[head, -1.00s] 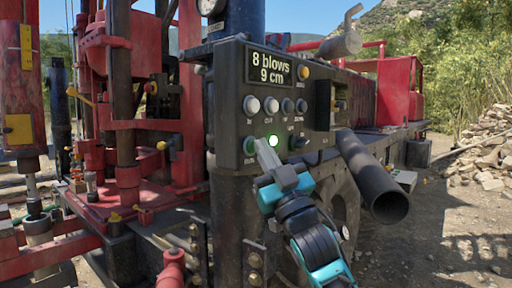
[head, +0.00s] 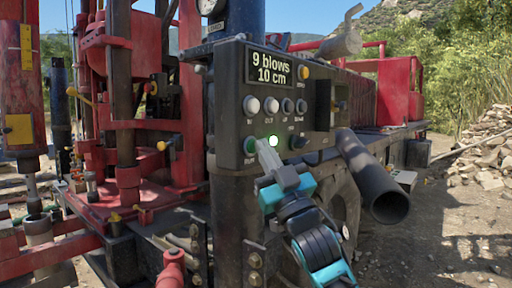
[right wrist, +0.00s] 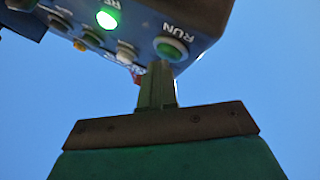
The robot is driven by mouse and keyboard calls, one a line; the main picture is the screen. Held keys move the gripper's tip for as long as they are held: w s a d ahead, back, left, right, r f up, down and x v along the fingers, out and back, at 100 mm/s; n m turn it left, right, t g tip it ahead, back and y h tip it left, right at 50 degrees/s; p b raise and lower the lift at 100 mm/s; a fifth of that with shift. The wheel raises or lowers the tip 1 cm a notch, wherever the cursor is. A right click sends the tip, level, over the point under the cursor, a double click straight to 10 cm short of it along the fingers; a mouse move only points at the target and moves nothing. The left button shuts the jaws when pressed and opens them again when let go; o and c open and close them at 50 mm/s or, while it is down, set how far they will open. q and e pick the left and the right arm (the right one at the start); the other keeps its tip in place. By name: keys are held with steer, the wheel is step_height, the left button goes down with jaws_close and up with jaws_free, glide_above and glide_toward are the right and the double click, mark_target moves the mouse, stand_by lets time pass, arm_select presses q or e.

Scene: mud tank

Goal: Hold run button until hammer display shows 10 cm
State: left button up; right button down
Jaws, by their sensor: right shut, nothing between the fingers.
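The control panel (head: 228,110) faces me on the machine's side. Its display (head: 270,67) reads "9 blows 10 cm". The green run button (head: 250,146) is at the panel's lower left, above its RUN label. A green lamp (head: 273,141) beside it is lit. My right gripper (head: 264,146) is shut and empty, its tip at the run button's right edge. In the right wrist view the fingers (right wrist: 157,84) reach up to the edge of the run button (right wrist: 171,49); I cannot tell how far it is pressed. My left gripper is not in view.
White and dark knobs (head: 271,105) sit in a row above the run button, and a dark switch (head: 299,142) is to its right. A black pipe (head: 372,180) sticks out right of my arm. The red hammer column (head: 20,75) stands far left. Open ground lies at right.

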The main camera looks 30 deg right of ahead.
steer(key=shift+s+d, duration=0.35)
steer(key=shift+s, duration=0.45)
steer(key=s, duration=0.1)
steer(key=s+d, duration=0.1)
steer(key=s, duration=0.1)
steer(key=s+d, duration=0.1)
steer(key=shift+s+p, duration=0.3)
steer(key=shift+f, duration=0.1)
